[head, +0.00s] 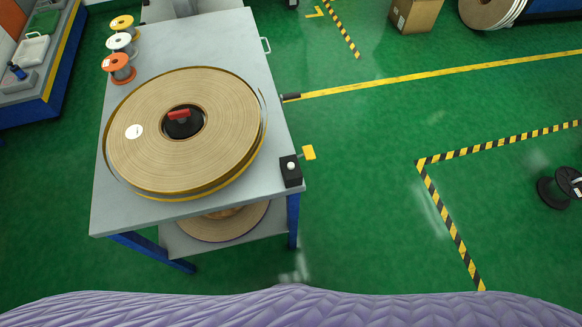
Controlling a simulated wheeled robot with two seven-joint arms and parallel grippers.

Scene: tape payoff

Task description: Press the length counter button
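A small black box (290,172) sits at the front right corner of the grey table (215,42). A round white button (291,166) is on its top face; I take this as the length counter button. A large reel of tan tape (220,110) lies flat on the table left of the box. A red handle (178,115) sits on the reel's black hub (186,128). Neither of my grippers is in the head view, and nothing touches the button.
A yellow tag (309,152) sticks out past the table's right edge beside the box. Three small spools (121,43) stand at the back left of the table. Another reel (215,222) lies on the lower shelf. Green floor (365,200) is open to the right.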

